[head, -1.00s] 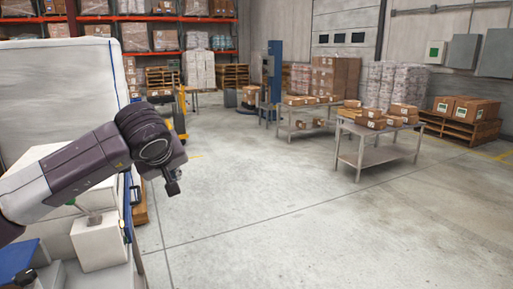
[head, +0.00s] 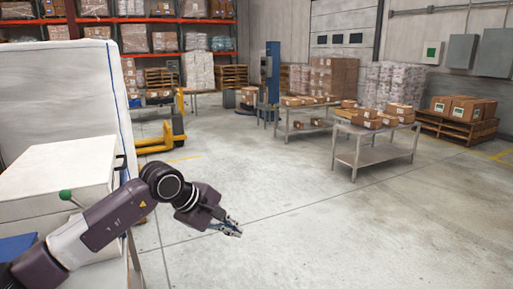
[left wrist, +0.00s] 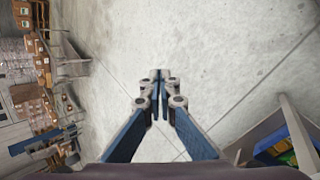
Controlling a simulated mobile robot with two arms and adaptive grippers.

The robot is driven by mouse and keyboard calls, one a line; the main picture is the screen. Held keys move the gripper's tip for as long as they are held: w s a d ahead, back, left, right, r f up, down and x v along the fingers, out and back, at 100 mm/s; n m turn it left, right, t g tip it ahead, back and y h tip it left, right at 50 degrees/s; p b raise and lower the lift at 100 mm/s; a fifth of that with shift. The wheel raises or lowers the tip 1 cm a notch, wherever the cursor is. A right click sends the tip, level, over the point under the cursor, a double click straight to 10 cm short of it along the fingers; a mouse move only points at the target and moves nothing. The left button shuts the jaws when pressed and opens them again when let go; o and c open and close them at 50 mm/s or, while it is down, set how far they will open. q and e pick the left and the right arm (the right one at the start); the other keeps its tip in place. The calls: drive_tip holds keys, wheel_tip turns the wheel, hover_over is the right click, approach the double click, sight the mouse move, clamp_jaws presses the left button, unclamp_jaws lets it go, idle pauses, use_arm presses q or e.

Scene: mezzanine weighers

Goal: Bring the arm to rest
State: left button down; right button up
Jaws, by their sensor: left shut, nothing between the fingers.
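My left arm comes in from the lower left of the head view and bends at a raised elbow. My left gripper (head: 232,229) hangs over open floor, to the right of the white machine, pointing right and slightly down. Its fingers are shut and empty. In the left wrist view the two fingertips (left wrist: 160,76) meet in the middle with only bare concrete beyond them. My right gripper shows in neither view.
A white box-like machine (head: 60,167) with a green knob (head: 66,195) stands close at left. A yellow pallet truck (head: 160,143) is behind it. Steel tables (head: 375,155) with cartons stand farther right. The floor (head: 300,235) between is clear.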

use_arm(q)
drive_tip(key=s+d+f+n+g+h, duration=0.1)
drive_tip(key=d+f+n+h, duration=0.5)
drive_tip(key=d+f+n, duration=0.25)
drive_tip(key=w+a+f+n+t+h, duration=0.2)
drive_tip(key=a+f+n+t, duration=0.15)
drive_tip(key=f+n, duration=0.7)
drive_tip(key=s+a+f+n+t+y, duration=0.1)
drive_tip(key=s+a+f+n+y, duration=0.25)
drive_tip(key=f+n, duration=0.4)
drive_tip(key=s+a+f+n+t+y, duration=0.2)
drive_tip(key=a+f+n, duration=0.3)
drive_tip(key=f+n, duration=0.3)
drive_tip(key=s+a+f+n+t+y, duration=0.1)
drive_tip(key=s+a+f+n+y, duration=0.25)
drive_tip(key=f+n, duration=0.45)
drive_tip(key=s+a+f+n+g+y, duration=0.2)
drive_tip(key=s+a+f+n, duration=0.2)
drive_tip(key=s+f, duration=0.7)
drive_tip(key=s+a+f+n+g+y, duration=0.25)
drive_tip(key=s+a+f+n, duration=0.25)
drive_tip(key=s+f, duration=0.55)
drive_tip(key=s+f+n+g, duration=0.3)
drive_tip(key=s, duration=1.1)
drive_tip(key=s+a+f+n+g, duration=0.1)
drive_tip(key=s+f+n+g, duration=0.2)
drive_tip(key=s, duration=1.2)
drive_tip(key=shift+s+a+n+y, duration=0.15)
drive_tip(key=shift+a+n+y, duration=0.15)
drive_tip(key=shift+n+y, duration=0.05)
